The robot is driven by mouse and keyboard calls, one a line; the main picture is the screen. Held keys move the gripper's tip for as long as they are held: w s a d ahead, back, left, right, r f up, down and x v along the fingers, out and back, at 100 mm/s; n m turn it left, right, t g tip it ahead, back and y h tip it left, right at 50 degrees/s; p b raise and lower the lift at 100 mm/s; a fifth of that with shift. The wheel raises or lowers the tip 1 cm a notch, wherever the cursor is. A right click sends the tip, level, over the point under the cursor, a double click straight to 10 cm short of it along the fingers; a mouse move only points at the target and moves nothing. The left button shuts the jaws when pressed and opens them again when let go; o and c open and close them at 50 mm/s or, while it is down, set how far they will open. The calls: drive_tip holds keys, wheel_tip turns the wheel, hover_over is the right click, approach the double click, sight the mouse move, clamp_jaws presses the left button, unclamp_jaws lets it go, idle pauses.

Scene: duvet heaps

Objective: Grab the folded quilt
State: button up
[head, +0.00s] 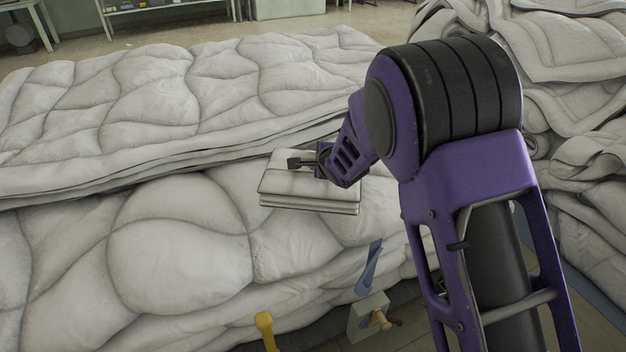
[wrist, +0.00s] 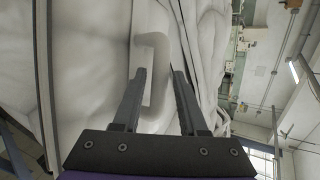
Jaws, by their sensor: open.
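The folded quilt (head: 322,190) is a small, pale, layered square bundle lying on the lower white duvet heap in the head view. My gripper (head: 298,162) is over its far part, near the top face. In the wrist view my gripper (wrist: 160,76) is open, with its two dark fingers apart. A pale folded shape (wrist: 153,42), apparently the quilt, lies behind and beside the left finger. I cannot tell whether any layer sits between the fingers or whether they touch it.
A large quilted duvet heap (head: 130,95) rises just behind the folded quilt. More rumpled duvets (head: 575,60) are piled at the right. A yellow-handled object (head: 265,325) and a small box (head: 368,318) are at the front edge. Tables (head: 165,8) stand far back.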

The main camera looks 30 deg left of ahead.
drive_tip(key=shift+x, duration=1.35)
clamp_jaws()
drive_tip(key=shift+a+r, duration=0.1)
drive_tip(key=shift+r, duration=0.05)
